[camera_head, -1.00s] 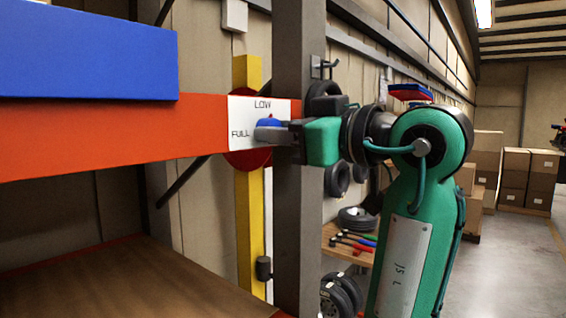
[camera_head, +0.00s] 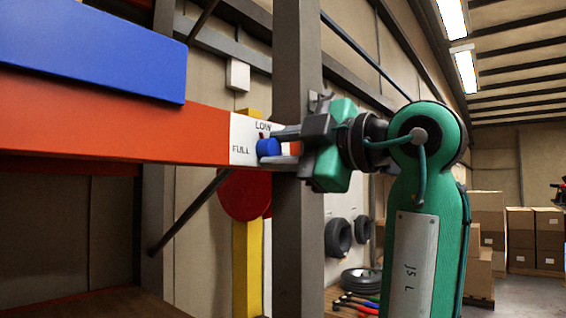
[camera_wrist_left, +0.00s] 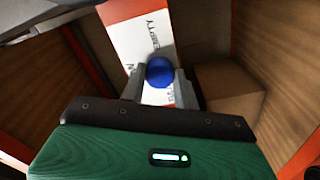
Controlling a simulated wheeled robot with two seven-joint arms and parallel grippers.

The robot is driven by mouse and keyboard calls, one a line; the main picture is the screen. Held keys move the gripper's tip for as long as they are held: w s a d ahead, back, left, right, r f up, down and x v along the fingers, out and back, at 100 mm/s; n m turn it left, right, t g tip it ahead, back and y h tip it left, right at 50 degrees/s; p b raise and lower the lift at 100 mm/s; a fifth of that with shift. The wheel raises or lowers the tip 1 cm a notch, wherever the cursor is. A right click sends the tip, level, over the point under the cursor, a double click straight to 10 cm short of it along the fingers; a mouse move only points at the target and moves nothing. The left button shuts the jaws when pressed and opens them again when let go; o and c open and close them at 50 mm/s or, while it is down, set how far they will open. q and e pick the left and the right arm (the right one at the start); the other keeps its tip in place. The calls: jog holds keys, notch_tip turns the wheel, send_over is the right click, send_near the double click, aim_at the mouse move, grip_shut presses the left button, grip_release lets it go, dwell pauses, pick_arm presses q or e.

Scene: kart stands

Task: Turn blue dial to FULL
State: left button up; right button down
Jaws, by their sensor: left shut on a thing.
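The blue dial (camera_head: 268,147) sits on a white label plate (camera_head: 243,137) on the orange beam (camera_head: 110,128). The plate reads LOW above the dial and FULL to its left. My left gripper (camera_head: 283,146) reaches in from the right, with one finger above the dial and one below it. In the left wrist view the blue dial (camera_wrist_left: 159,72) shows between the two fingertips (camera_wrist_left: 160,84), and the gripper is shut on it. I cannot tell which mark the dial points to. My right gripper is not in view.
A grey upright post (camera_head: 297,220) stands right behind my left gripper. A red disc (camera_head: 244,195) and a yellow post (camera_head: 248,265) are behind the beam. Cardboard boxes (camera_head: 520,235) stand far right.

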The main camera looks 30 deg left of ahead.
pick_arm(q)
jog(key=n+b, duration=0.1)
jog(key=n, duration=0.3)
jog(key=shift+n, duration=0.3)
jog(key=shift+n+b, duration=0.4)
jog(key=shift+n, duration=1.3)
jog(key=o, duration=1)
